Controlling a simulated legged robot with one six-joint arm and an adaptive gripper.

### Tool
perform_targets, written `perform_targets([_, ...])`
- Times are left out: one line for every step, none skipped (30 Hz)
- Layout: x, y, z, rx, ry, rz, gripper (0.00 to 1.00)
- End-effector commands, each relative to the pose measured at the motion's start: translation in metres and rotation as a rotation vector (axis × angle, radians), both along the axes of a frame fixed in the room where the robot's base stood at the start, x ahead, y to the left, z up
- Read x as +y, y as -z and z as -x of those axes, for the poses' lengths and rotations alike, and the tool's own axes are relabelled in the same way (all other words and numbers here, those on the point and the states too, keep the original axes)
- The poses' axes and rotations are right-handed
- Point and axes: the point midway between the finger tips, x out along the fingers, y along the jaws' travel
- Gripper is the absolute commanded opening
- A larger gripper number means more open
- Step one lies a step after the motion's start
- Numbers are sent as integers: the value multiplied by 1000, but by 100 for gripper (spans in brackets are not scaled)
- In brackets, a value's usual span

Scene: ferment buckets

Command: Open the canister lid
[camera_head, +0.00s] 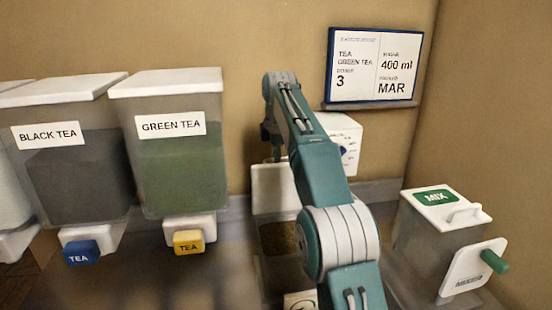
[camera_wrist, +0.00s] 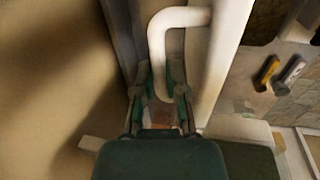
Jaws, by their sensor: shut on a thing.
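The canister (camera_head: 275,240) stands in the middle of the head view, partly behind my arm, with brownish contents low inside. Its white lid (camera_head: 272,190) shows as a pale panel above the clear body; how far it is tilted I cannot tell. In the wrist view the lid (camera_wrist: 222,60) is a white strip with a white bar handle (camera_wrist: 178,17). My gripper (camera_wrist: 165,92) has its fingers on either side of the lower part of this handle and is shut on it. In the head view my arm hides the fingertips and the handle.
Left stand the black tea bin (camera_head: 80,175) and green tea bin (camera_head: 180,170) with blue and yellow taps. Right is the MIX container (camera_head: 430,235) with a green-knobbed side plate (camera_head: 472,270). A sign (camera_head: 373,65) and white box (camera_head: 342,135) are at the wall.

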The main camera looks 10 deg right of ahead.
Motion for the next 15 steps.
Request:
perform_targets([0,2,0,5,-1,0,25])
perform_targets([0,2,0,5,-1,0,38])
perform_targets([0,2,0,4,-1,0,51])
perform_targets([0,1,0,4,-1,0,51])
perform_targets([0,1,0,3,-1,0,51])
perform_targets([0,1,0,3,-1,0,51])
perform_targets([0,0,0,2,0,0,51])
perform_targets([0,0,0,2,0,0,51])
perform_targets([0,0,0,1,0,0,51])
perform_targets([0,0,1,1,0,0,51])
perform_targets([0,0,1,1,0,0,51])
perform_targets([0,0,1,1,0,0,51])
perform_targets([0,0,1,0,0,0,51])
perform_targets([0,-1,1,0,0,0,51])
perform_targets([0,-1,1,0,0,0,51])
